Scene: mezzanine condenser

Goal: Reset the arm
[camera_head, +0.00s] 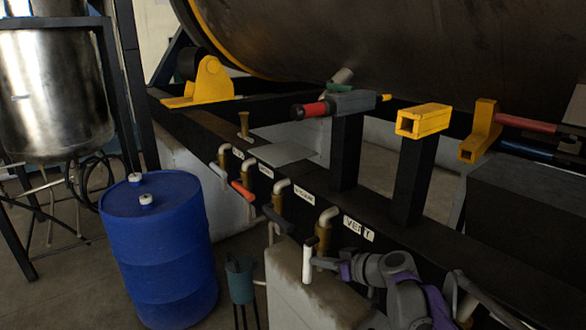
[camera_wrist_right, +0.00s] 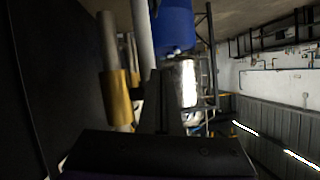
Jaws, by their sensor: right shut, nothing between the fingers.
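My right arm, grey and purple, comes in at the lower right of the head view. Its gripper (camera_head: 326,264) points left, shut and empty, close to the pipe end under the valve nearest the "VENT" label (camera_head: 359,228). I cannot tell whether it touches that pipe. In the right wrist view the shut gripper (camera_wrist_right: 161,98) stands in the middle above its dark body, with a brass valve body (camera_wrist_right: 117,98) and pipe to its left. My left gripper is not in view.
A row of labelled valves with handles, one red-orange (camera_head: 242,191), lines the dark beam beside my right gripper. A blue drum (camera_head: 160,250) and a small grey-blue container (camera_head: 240,279) stand left. A concrete block (camera_head: 300,300) lies below. A large dark tank fills the back.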

